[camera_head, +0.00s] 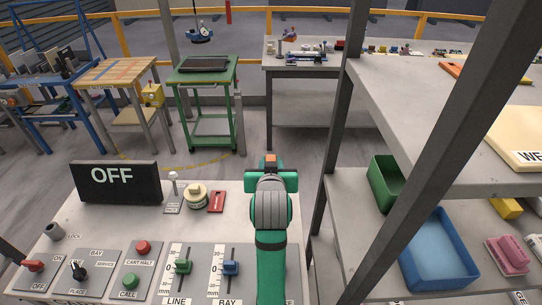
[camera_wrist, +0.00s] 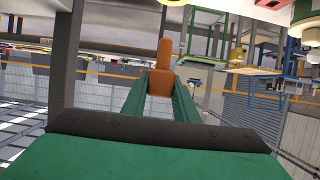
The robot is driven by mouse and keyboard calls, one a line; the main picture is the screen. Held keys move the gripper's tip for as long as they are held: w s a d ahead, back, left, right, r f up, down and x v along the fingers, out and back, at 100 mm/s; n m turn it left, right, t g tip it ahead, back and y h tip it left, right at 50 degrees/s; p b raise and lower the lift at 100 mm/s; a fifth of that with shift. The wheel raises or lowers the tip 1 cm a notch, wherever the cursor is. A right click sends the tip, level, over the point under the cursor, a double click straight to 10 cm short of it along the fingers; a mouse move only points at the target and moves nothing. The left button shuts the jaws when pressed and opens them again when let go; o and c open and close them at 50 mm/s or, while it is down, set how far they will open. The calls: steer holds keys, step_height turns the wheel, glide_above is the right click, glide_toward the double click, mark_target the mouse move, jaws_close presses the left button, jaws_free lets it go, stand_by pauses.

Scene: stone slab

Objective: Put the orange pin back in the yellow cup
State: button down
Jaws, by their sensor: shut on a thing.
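An orange pin (camera_wrist: 164,60) stands between the two green fingers of my gripper (camera_wrist: 161,86) in the wrist view. My gripper is shut on it. In the head view my gripper (camera_head: 271,174) is at the far right of the control panel, and only a small orange end of the pin (camera_head: 270,159) shows above it. A pale yellow round cup-like piece (camera_head: 195,196) sits on the panel's back part, left of my gripper and apart from it. It looks like the yellow cup, but its inside is not clear.
A red plate (camera_head: 217,202) and a white-knobbed lever (camera_head: 173,183) flank the yellow piece. A black OFF sign (camera_head: 115,183) stands at the panel's back left. A shelf rack with a green bin (camera_head: 385,182) and a blue bin (camera_head: 438,250) is close on the right.

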steer(key=shift+s, duration=0.1)
stand_by(0.3)
steer(key=shift+f, duration=5.25)
steer(key=c, duration=1.3)
jaws_free()
steer(key=shift+c, duration=0.2)
steer(key=v, duration=1.1)
